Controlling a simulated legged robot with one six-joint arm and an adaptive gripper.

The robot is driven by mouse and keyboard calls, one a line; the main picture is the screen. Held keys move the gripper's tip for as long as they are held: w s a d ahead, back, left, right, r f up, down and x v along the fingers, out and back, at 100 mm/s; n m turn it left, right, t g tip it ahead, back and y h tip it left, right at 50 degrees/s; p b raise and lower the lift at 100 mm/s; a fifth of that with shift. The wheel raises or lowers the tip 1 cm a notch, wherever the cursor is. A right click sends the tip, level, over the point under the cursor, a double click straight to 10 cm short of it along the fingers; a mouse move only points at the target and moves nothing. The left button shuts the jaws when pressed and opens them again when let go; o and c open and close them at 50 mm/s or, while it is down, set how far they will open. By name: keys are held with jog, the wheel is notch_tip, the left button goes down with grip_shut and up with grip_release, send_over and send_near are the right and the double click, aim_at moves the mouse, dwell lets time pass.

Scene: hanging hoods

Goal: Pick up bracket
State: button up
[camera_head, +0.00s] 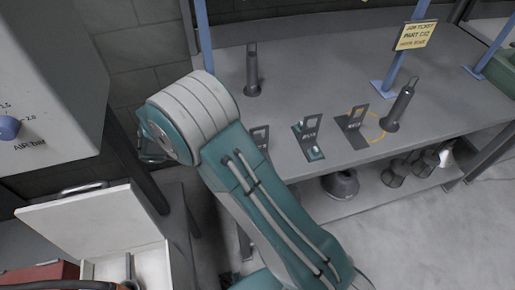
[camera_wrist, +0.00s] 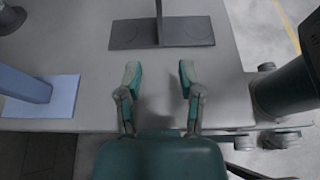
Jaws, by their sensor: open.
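Three dark angled brackets stand in a row near the front edge of the grey bench in the head view. The right bracket (camera_head: 355,130) and the middle bracket (camera_head: 310,133) each show a flat base and an upright plate with a cutout. The left bracket (camera_head: 261,136) is partly hidden behind my arm. In the wrist view, a dark bracket (camera_wrist: 190,32) lies ahead of the fingertips, its upright plate seen nearly edge-on. I cannot tell which of the three it is. My gripper (camera_wrist: 160,76) is open and empty, apart from this bracket. The head view does not clearly show my gripper.
A dark upright cylinder (camera_head: 252,72) stands behind the brackets, and another (camera_head: 401,106) stands right of them. Blue posts rise from the bench; a blue post foot (camera_wrist: 45,95) is left of my gripper. A yellow sign (camera_head: 416,35) hangs at the back right. A lower shelf holds lamps (camera_head: 396,172).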

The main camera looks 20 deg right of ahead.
aim_at(259, 141)
jog(key=x, duration=0.5)
jog(key=shift+d+r, duration=0.1)
jog(key=shift+d, duration=0.05)
jog(key=shift+d+r+x, duration=0.1)
jog(key=shift+r+x, duration=0.05)
jog(key=shift+x, duration=0.7)
jog(key=shift+d+r+x, duration=0.1)
jog(key=shift+r+x, duration=0.1)
jog(key=shift+x, duration=0.65)
jog(key=shift+r+x, duration=0.15)
jog(key=shift+x, duration=0.7)
grip_shut()
